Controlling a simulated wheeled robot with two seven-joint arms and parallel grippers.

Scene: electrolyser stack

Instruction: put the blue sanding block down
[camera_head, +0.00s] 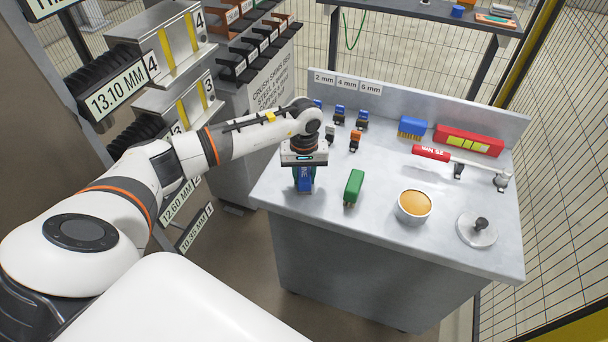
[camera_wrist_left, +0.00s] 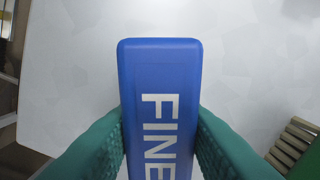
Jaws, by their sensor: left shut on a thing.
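The blue sanding block (camera_head: 305,182) is held by my left gripper (camera_head: 305,172) at the left front part of the grey table. In the left wrist view the blue block (camera_wrist_left: 160,85) fills the middle, with white letters reading FINE, between the two green fingers of my left gripper (camera_wrist_left: 160,135). The fingers press on its two long sides. The table top (camera_wrist_left: 70,60) shows below it; I cannot tell whether the block touches it. My right gripper is not in view.
A green block (camera_head: 354,187) stands just right of the held block. A bowl of orange material (camera_head: 413,206) and a round lidded disc (camera_head: 477,229) are further right. Small blue and orange clips (camera_head: 355,138), a blue block (camera_head: 412,127) and a red box (camera_head: 468,140) are behind.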

